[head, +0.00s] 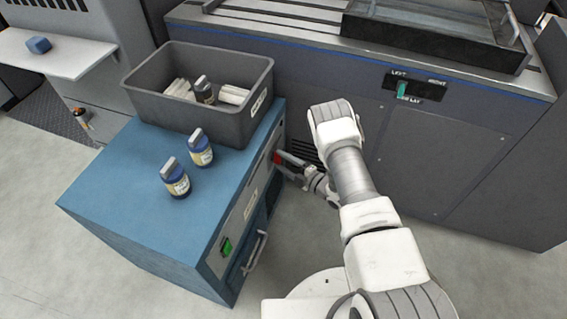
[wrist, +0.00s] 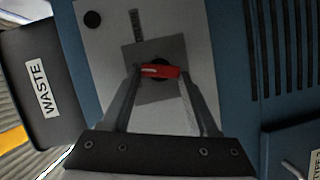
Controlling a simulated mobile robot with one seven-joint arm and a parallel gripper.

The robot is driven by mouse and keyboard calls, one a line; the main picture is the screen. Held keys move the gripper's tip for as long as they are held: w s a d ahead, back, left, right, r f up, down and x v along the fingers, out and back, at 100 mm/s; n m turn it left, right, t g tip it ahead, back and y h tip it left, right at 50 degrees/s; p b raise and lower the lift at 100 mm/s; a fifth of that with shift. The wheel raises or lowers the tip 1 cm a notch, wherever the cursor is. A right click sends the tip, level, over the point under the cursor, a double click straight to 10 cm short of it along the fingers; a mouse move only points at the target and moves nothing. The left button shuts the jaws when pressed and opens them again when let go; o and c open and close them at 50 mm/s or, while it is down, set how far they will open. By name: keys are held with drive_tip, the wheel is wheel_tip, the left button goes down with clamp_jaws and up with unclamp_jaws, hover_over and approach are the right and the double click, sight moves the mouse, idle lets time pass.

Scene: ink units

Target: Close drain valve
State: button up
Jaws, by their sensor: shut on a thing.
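The drain valve has a red handle (wrist: 160,71) on a dark square plate (wrist: 165,97) set in a light panel, in the wrist view. My gripper (wrist: 161,73) is shut on the red handle, with one finger at each end of it. In the wrist view the handle lies nearly level across the picture. In the head view a bit of red (head: 277,158) shows at my gripper (head: 281,159), on the side of the blue cabinet (head: 120,195). The small label above the valve is too blurred to read.
A grey bin (head: 190,115) with bottles and white rolls stands on the cabinet, near two blue bottles (head: 200,148) (head: 175,178). A green switch (head: 226,246) and a bar handle (head: 255,252) are on the cabinet front. A large dark machine (head: 440,150) stands right.

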drive_tip(key=shift+f+n+t+y+b, duration=0.2)
drive_tip(key=shift+n+t+b, duration=0.15)
drive_tip(key=shift+n, duration=0.35)
drive_tip(key=shift+f+n+t+y+b, duration=0.1)
drive_tip(key=shift+n+t+y+b, duration=0.2)
drive_tip(key=shift+n, duration=0.4)
drive_tip(key=shift+r, duration=0.1)
drive_tip(key=o, duration=1.4)
drive_tip(key=shift+c, duration=0.2)
drive_tip(key=shift+d, duration=0.1)
drive_tip(key=p+v, duration=0.5)
drive_tip(key=v, duration=1.2)
drive_tip(key=shift+s+r, duration=0.15)
drive_tip(key=shift+r, duration=0.05)
